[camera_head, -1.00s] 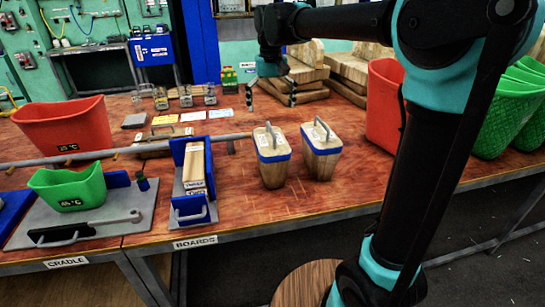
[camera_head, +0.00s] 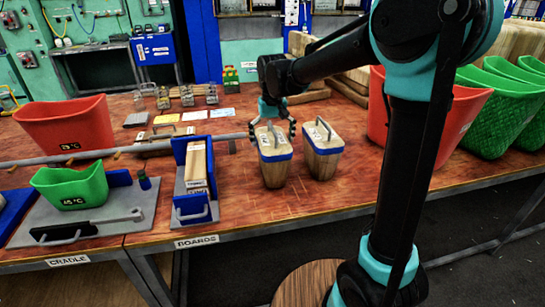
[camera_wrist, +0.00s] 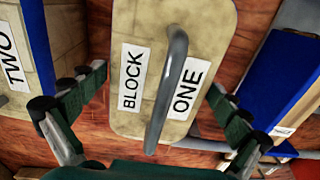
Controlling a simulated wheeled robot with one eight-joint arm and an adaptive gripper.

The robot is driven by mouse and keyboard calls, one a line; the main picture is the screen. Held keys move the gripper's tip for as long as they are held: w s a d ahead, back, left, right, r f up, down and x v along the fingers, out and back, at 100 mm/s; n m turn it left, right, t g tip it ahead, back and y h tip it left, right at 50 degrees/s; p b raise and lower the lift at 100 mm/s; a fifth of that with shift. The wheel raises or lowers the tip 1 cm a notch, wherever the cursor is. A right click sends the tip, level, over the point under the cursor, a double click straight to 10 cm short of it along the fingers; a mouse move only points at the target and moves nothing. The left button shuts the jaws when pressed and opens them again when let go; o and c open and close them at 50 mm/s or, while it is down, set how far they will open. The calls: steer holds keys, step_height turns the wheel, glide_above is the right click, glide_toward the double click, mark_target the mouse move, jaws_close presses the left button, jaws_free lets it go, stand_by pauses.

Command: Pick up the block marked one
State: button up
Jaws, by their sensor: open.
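Block one (camera_head: 274,172) is a wooden tapered block with a blue band and a grey handle on top. It stands upright on the red-brown table, the left of two such blocks. In the wrist view its pale top (camera_wrist: 137,20) reads "BLOCK ONE", and its handle (camera_wrist: 165,95) runs between my fingers. My gripper (camera_head: 272,131) is open over the top of this block, one finger on each side of the handle, apart from it in the wrist view (camera_wrist: 160,84). Block two (camera_head: 322,165) stands close on the right; its "TWO" label (camera_wrist: 12,68) shows at the left of the wrist view.
The blue boards rack (camera_head: 180,150) stands left of block one and shows at the right of the wrist view (camera_wrist: 265,80). A long grey bar (camera_head: 120,150) lies behind. A red bin (camera_head: 378,110) is to the right. Bare table lies in front of the blocks.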

steer(key=c, duration=1.7)
